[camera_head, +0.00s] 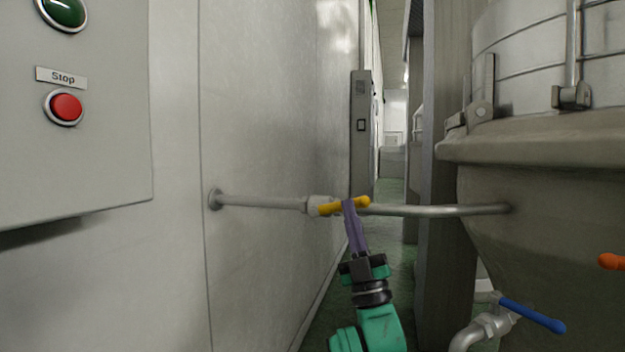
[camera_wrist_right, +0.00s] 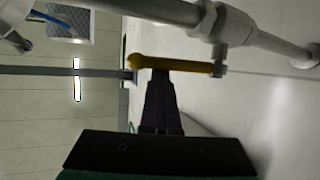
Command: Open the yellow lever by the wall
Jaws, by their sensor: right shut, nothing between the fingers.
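The yellow lever (camera_head: 330,208) sits on a valve in a grey pipe that runs between the wall and the tank. The lever lies roughly along the pipe. My right gripper (camera_head: 349,204) is shut and empty, with its purple fingertips at the lever, overlapping its middle in the head view. In the right wrist view the yellow lever (camera_wrist_right: 185,64) crosses just beyond the tips of my right gripper (camera_wrist_right: 160,74). The tips look close to or touching it; I cannot tell which. My left gripper is not in view.
A panel with a red stop button (camera_head: 65,107) and a green button (camera_head: 64,12) is on the left wall. A large metal tank (camera_head: 540,180) stands at right, with an orange handle (camera_head: 611,261) and a blue lever (camera_head: 532,315). A narrow green-floored passage runs behind the pipe.

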